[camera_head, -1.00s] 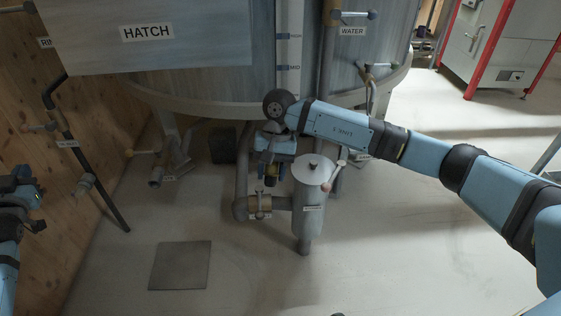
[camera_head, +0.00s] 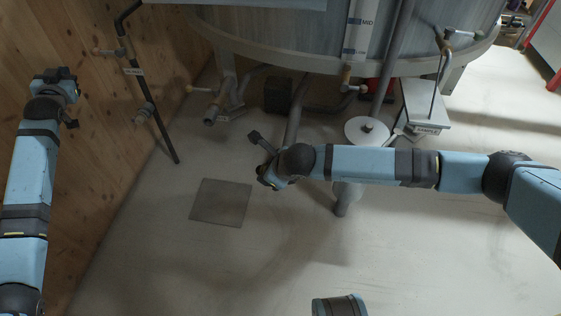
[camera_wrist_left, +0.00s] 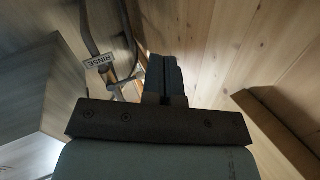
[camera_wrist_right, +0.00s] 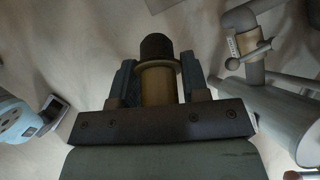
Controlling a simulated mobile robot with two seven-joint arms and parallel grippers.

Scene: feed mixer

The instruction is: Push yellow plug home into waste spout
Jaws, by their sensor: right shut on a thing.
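The yellow plug (camera_wrist_right: 157,86), a brass-yellow cylinder with a flange and a dark rounded end (camera_wrist_right: 157,47), shows in the right wrist view. My right gripper (camera_wrist_right: 157,80) is shut on it, a finger on each side, and holds it above the floor. In the head view my right gripper (camera_head: 264,172) hangs left of the grey standing cylinder, and the plug is not clearly visible there. A short pipe spout (camera_head: 212,114) under the tank may be the waste spout; its label is unreadable. The plug is apart from it. My left gripper (camera_wrist_left: 165,80) is shut and empty near the wooden wall.
A dark square plate (camera_head: 221,202) lies on the floor. A black rinse pipe (camera_head: 150,95) leans along the wooden wall. The floor in front is clear.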

